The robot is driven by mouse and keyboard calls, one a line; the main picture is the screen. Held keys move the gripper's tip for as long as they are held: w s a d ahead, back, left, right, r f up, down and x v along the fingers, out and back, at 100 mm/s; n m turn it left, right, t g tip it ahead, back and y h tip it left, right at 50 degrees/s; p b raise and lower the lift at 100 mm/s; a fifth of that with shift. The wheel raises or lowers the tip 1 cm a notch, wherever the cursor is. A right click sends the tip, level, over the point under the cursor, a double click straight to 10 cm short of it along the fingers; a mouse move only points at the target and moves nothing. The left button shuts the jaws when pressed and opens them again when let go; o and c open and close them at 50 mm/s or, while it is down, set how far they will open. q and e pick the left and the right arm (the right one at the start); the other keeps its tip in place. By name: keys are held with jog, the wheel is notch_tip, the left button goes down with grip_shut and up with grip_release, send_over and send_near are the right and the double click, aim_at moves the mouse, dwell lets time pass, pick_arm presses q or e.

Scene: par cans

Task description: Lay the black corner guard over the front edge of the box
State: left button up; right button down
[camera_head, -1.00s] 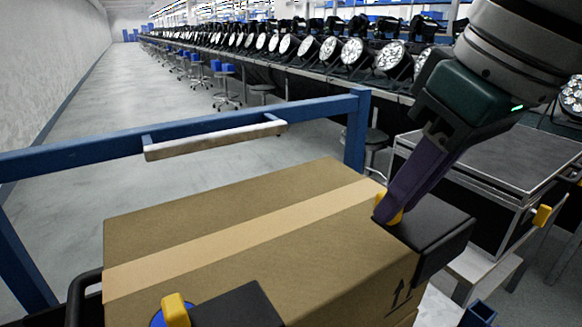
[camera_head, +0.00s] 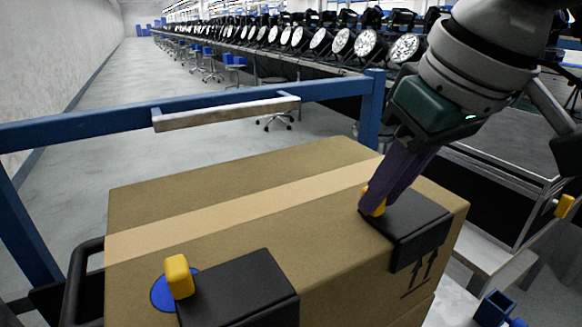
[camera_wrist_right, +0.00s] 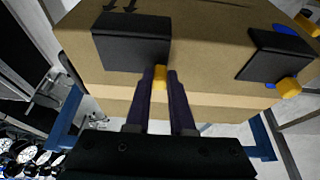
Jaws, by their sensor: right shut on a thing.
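The cardboard box (camera_head: 330,265) fills the lower middle of the head view, with a pale tape strip along its top. My right gripper (camera_head: 376,203) is shut on the yellow tab (camera_head: 368,206) of a black corner guard (camera_head: 418,222). The guard lies across the box's front edge near the right end, one flap over the top and one down the front face, above printed arrows. In the right wrist view, the purple fingers close on the tab (camera_wrist_right: 160,76) beside the guard (camera_wrist_right: 131,42). Any small gap beneath it is not discernible. My left gripper is out of view.
A second black guard (camera_head: 245,290) with a yellow tab (camera_head: 179,276) sits over the front edge farther left, beside a blue disc (camera_head: 160,294). A blue frame rail (camera_head: 80,124) runs behind the box. A grey-topped cart (camera_head: 510,140) stands to the right.

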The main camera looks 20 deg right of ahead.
dwell(0.3)
jog(key=c, duration=0.7)
grip_release()
jog(key=v, duration=1)
jog(key=shift+p, duration=0.4)
jog(key=shift+f, duration=0.1)
